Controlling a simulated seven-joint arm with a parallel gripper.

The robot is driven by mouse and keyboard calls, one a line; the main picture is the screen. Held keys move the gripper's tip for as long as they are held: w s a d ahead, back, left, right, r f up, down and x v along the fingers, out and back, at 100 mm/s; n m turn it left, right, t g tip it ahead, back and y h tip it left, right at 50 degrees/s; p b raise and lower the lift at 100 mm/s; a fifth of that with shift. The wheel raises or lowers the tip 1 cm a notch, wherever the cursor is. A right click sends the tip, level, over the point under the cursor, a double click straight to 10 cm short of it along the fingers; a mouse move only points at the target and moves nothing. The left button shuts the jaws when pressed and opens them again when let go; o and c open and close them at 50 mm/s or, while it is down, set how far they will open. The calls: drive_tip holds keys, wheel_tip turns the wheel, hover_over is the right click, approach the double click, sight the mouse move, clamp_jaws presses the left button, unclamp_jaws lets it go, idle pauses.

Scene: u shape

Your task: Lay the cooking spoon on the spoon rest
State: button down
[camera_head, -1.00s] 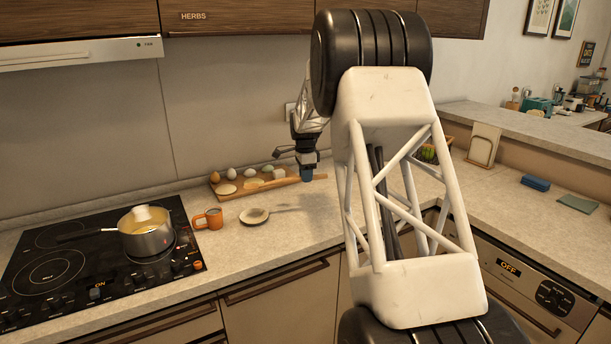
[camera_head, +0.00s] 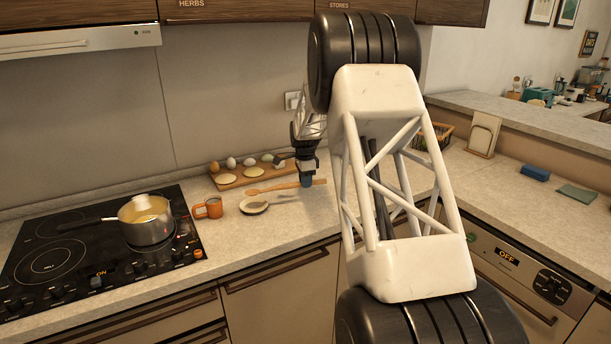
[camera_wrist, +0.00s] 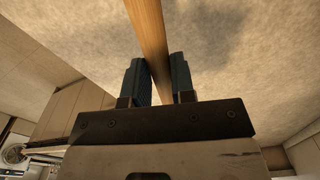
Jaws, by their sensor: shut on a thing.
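The wooden cooking spoon (camera_head: 275,188) is held by its handle in my gripper (camera_head: 306,180), with its bowl pointing left. In the wrist view the spoon's handle (camera_wrist: 147,30) runs between the two dark blue fingers of my gripper (camera_wrist: 158,75), which is shut on it. The spoon rest (camera_head: 254,208) is a small round pale dish on the counter. The spoon's bowl end is just behind and above the rest in the head view, apart from it. The exact height above the counter is hard to tell.
An orange mug (camera_head: 208,208) stands left of the rest. Behind is a wooden board (camera_head: 232,186) with several eggs and pale round pieces. A pot (camera_head: 146,228) sits on the black cooktop (camera_head: 60,265) at left. Counter right of the rest is partly hidden by my arm.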

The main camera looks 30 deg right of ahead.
drive_tip(key=shift+f, duration=1.95)
drive_tip(key=c, duration=0.9)
unclamp_jaws()
drive_tip(key=shift+r, duration=3.9)
drive_tip(key=shift+a, duration=0.1)
